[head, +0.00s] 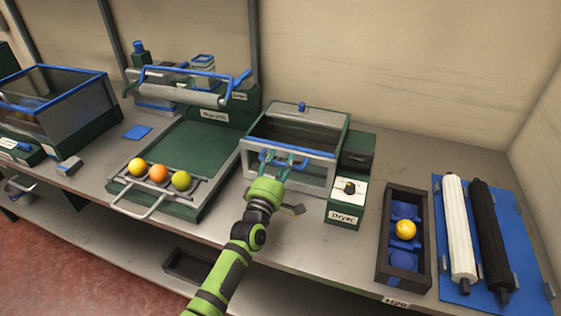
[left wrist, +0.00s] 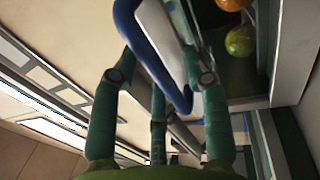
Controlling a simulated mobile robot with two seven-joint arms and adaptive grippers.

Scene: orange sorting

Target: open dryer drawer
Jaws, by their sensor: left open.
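The dryer (head: 343,218) is a grey and green box with a glassy top and a pale framed front drawer, which looks shut. A blue handle (head: 301,160) sits on that front. My left gripper (head: 279,166) is at the handle with its green fingers open. In the left wrist view the blue handle (left wrist: 150,50) passes between the spread fingers (left wrist: 160,65). I cannot tell whether any finger touches it. My right gripper is in neither view.
A dark crate (head: 384,265) with one yellow fruit (head: 406,230) and a blue mat (head: 453,291) with two rollers lie to the right. Bare counter (head: 300,232) lies before the dryer.

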